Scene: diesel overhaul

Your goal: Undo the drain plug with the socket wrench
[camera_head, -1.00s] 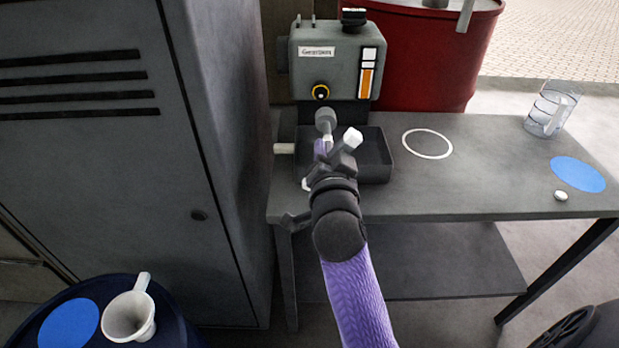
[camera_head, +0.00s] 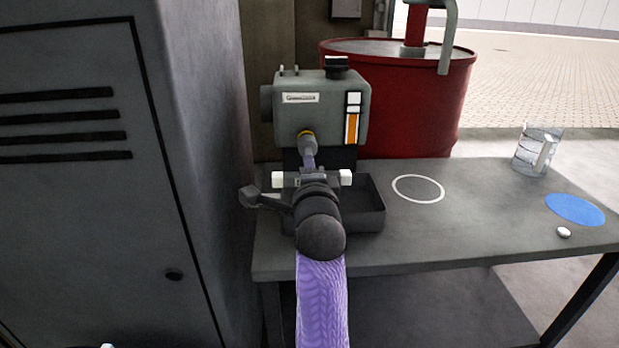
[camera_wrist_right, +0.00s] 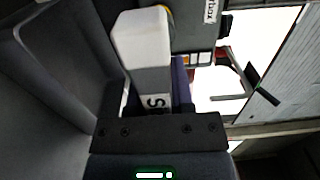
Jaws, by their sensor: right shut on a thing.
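The grey gearbox (camera_head: 320,112) stands at the back of the bench, with a label and an orange sight strip on its front. The drain plug is mostly hidden; part of its yellow ring (camera_head: 306,133) shows behind the socket wrench's grey head (camera_head: 309,146). The head is at the plug, but I cannot tell whether it is fully seated. My right gripper (camera_head: 312,178) is shut on the wrench's purple handle (camera_head: 310,161), below and in front of the plug. The handle also shows beside a white finger in the right wrist view (camera_wrist_right: 181,80).
A dark tray (camera_head: 372,215) lies under the gearbox, partly behind my right arm. The bench (camera_head: 470,215) carries a white ring mark, a clear jug (camera_head: 535,150), a blue disc and a small white piece. A grey cabinet (camera_head: 110,210) stands left; a red drum (camera_head: 420,105) behind.

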